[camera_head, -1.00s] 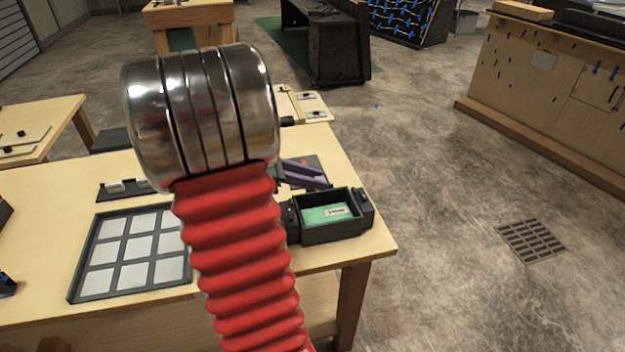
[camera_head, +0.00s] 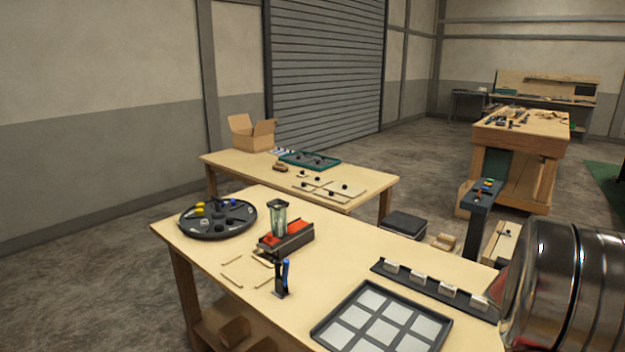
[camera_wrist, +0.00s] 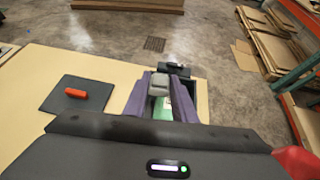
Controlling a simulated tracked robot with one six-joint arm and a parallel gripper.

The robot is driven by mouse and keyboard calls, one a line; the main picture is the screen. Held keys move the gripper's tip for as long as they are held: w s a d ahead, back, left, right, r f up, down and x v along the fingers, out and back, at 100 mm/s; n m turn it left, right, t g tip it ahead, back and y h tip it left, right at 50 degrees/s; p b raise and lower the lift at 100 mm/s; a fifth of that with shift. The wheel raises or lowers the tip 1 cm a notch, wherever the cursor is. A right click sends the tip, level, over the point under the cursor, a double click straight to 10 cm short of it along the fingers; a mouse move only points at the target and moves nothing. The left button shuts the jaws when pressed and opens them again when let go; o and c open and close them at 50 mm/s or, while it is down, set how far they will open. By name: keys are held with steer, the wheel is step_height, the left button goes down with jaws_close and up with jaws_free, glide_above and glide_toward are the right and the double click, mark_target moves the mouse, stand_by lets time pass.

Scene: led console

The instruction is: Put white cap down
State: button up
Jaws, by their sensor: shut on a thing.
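In the wrist view, my gripper (camera_wrist: 159,98) has purple fingers, shut on a pale grey-white cap (camera_wrist: 159,81) at their tips. Below and between the fingers a green-lined dark box shows in part, its green floor (camera_wrist: 162,110) mostly hidden by my fingers. The cap appears above this box; I cannot tell whether it touches it. In the head view my gripper is out of frame; only my shiny arm link shows at right.
A dark mat (camera_wrist: 70,105) with an orange-red piece (camera_wrist: 76,93) lies left of my gripper. On the table (camera_head: 245,210) are a framed grid tray (camera_head: 318,333), a round dark tray (camera_head: 190,232), a red-and-black device (camera_head: 297,238) and a blue-handled tool (camera_head: 284,277).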

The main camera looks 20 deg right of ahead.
steer(key=w+d+n+t+h, duration=0.1)
steer(key=w+n+t+h, duration=0.45)
steer(key=w, duration=0.85)
steer(key=w+a+f+n+t+y, duration=0.1)
steer(key=w+a+f+n+t, duration=0.1)
steer(key=w+a+n+t, duration=0.35)
steer(key=w+a+f+n+t, duration=0.1)
steer(key=w+a+n+t, duration=0.15)
steer(key=w+a, duration=0.6)
steer(key=w+a+f+n+t+y, duration=0.1)
steer(key=w+a+n, duration=0.3)
steer(key=a, duration=0.8)
steer(key=w+a+n+t+y, duration=0.4)
steer(key=w+a, duration=0.2)
steer(key=a, duration=0.6)
steer(key=w+a+f+n+t+y, duration=0.1)
steer(key=w+a+n+t+y, duration=0.2)
steer(key=a, duration=0.9)
steer(key=shift+w+a+f+n, duration=0.35)
steer(key=shift+w+n, duration=0.1)
steer(key=shift+w, duration=0.55)
steer(key=shift+a, duration=0.1)
